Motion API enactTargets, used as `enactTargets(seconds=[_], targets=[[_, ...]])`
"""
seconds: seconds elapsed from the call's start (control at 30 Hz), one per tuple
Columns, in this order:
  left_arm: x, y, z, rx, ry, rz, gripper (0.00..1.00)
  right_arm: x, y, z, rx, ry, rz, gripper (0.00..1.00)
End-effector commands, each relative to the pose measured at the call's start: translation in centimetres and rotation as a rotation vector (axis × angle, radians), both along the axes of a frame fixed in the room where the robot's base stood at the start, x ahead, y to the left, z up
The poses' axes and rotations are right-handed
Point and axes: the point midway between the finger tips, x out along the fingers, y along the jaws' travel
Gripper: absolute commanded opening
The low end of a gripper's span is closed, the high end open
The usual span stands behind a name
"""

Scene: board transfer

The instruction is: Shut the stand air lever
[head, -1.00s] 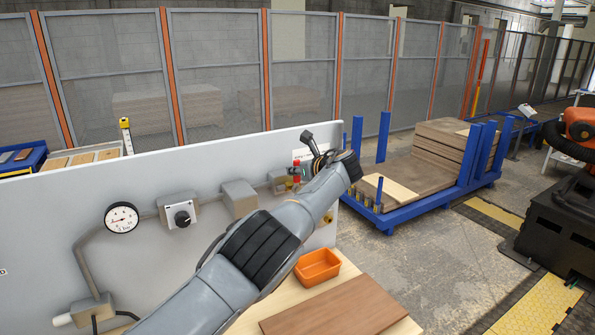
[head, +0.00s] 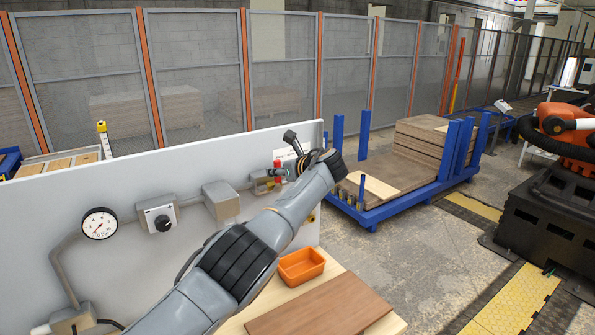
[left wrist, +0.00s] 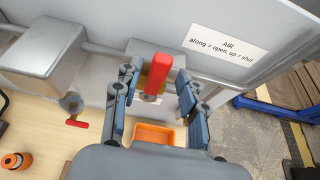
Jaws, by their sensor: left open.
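The red air lever (left wrist: 159,70) stands between the two fingers of my left gripper (left wrist: 157,82) in the left wrist view. The fingers are open, one on each side of it; I see no clear contact. In the head view a small red part of the valve (head: 277,167) shows on the panel, just left of my wrist, which hides most of the gripper. A label (left wrist: 228,42) beside the lever reads "AIR, along = open, up = shut". My right gripper is not in view.
A second red-handled valve (left wrist: 74,105) is left of the gripper. The grey panel (head: 130,180) carries a gauge (head: 100,223), a knob box (head: 157,215) and a junction box (head: 221,201). An orange bin (head: 301,266) and brown board (head: 320,308) lie on the bench below.

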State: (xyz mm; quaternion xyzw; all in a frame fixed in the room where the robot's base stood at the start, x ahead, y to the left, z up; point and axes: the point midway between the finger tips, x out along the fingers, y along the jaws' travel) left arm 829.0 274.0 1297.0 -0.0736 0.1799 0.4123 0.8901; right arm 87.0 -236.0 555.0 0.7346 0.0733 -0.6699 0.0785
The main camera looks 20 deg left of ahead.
Motion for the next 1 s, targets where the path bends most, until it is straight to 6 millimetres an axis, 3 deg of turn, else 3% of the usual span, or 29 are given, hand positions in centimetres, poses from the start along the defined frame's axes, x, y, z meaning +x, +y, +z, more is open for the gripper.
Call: enactTargets(seconds=[0.27, 0.7, 1.0], targets=[[-1.4, -1.2, 0.6, -0.005, 0.0, -0.002, 0.41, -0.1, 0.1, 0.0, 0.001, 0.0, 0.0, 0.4], [-5.8, -6.7, 3.4, -0.004, 0.003, -0.002, 0.41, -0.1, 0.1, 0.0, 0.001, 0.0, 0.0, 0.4], [-6.8, -7.6, 3.9, -0.004, 0.005, 0.001, 0.41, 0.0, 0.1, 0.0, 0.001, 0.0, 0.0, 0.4]])
